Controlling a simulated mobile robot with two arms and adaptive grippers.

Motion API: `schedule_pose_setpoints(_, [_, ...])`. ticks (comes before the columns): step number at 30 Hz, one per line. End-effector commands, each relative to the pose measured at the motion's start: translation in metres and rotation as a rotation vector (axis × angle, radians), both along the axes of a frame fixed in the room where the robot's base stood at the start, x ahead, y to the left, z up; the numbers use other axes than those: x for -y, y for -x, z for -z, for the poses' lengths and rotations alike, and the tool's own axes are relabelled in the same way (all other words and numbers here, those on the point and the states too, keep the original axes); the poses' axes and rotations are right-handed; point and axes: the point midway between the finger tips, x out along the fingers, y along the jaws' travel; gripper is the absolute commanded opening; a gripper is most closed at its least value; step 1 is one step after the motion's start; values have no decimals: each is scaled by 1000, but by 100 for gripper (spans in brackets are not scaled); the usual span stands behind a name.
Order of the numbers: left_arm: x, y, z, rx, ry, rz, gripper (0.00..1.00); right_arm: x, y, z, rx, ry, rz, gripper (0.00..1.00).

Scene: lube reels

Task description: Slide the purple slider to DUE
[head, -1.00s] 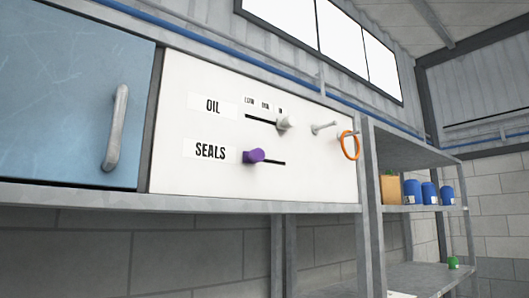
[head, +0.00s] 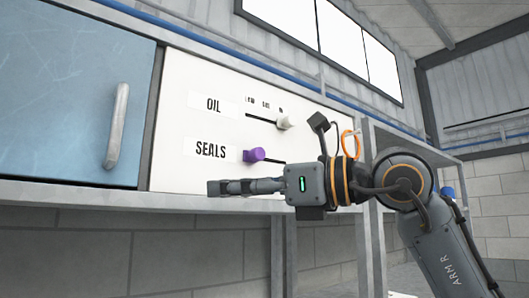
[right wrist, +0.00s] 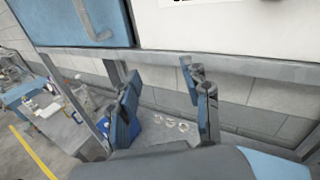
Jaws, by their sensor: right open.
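The purple slider (head: 253,155) sits at the left end of its slot in the SEALS row of the white panel (head: 180,115). No DUE label is readable by that slot. My right gripper (head: 215,187) is in front of the panel's lower edge, below and left of the purple slider and apart from it. In the right wrist view its two fingers (right wrist: 165,100) are spread with nothing between them. The purple slider does not show in that view. My left gripper is not in view.
A white slider (head: 284,122) sits at the right end of the OIL slot, above. A blue door with a grey handle (head: 117,125) is left of the panel. A metal ledge (head: 100,195) runs under both. An orange ring (head: 346,136) and a shelf unit are at the right.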

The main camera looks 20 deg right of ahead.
Motion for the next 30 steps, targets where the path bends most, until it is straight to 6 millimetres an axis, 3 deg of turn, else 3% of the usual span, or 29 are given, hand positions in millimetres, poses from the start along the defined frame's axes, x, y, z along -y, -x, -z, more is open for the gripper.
schedule_pose_setpoints(1, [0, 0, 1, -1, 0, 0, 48, 23, 10, -22, 40, 46, 105, 48])
schedule_pose_setpoints(6, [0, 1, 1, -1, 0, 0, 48, 87, 36, -63, 85, 118, 379, 48])
schedule_pose_setpoints(10, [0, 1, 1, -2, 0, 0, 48, 112, 49, -76, 91, 129, 478, 48])
schedule_pose_setpoints(17, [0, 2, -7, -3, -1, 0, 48, 110, 33, -80, 86, 133, 497, 48])
schedule_pose_setpoints(30, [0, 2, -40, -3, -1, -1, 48, 78, -51, -81, 87, 132, 493, 48])
